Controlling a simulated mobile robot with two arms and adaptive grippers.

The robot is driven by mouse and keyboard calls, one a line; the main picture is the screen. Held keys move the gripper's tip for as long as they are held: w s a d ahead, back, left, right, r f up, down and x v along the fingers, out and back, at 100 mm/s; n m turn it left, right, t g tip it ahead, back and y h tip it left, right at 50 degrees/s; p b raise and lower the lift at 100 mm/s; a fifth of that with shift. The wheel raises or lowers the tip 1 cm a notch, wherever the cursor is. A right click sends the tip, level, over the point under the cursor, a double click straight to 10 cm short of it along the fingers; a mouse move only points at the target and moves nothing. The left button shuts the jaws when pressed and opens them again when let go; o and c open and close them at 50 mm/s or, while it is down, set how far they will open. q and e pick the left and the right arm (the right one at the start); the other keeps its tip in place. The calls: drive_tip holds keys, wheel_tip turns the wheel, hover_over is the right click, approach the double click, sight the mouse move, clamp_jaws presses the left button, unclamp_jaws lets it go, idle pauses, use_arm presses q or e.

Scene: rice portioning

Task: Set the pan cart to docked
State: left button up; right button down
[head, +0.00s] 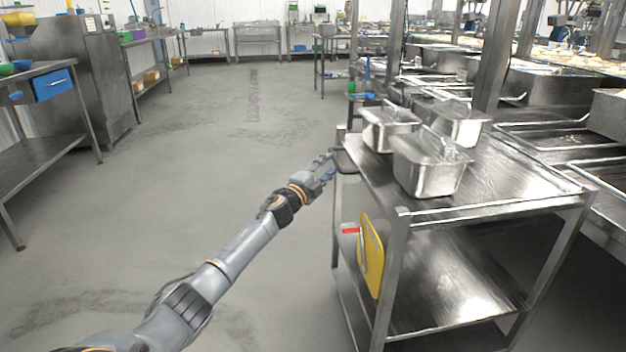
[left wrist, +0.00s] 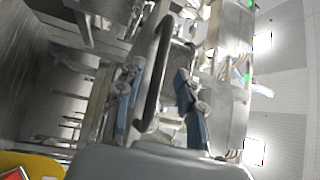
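My left gripper (head: 328,167) reaches the cart's left end at handle height. In the left wrist view its blue-padded fingers (left wrist: 158,95) stand apart, one on each side of the handle, with visible gaps. My right gripper is not in view.
A yellow board (head: 371,255) hangs on the cart's left side. Steel counters with trays (head: 560,135) stand close behind and right of the cart. A steel table with a blue drawer (head: 52,86) stands at the left. The grey floor (head: 215,165) between is open.

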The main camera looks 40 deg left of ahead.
use_arm(q)
drive_tip(key=s, duration=0.7)
drive_tip(key=shift+s+d+f, duration=0.2)
drive_tip(key=shift+d+f, duration=0.1)
drive_tip(key=shift+f, duration=0.1)
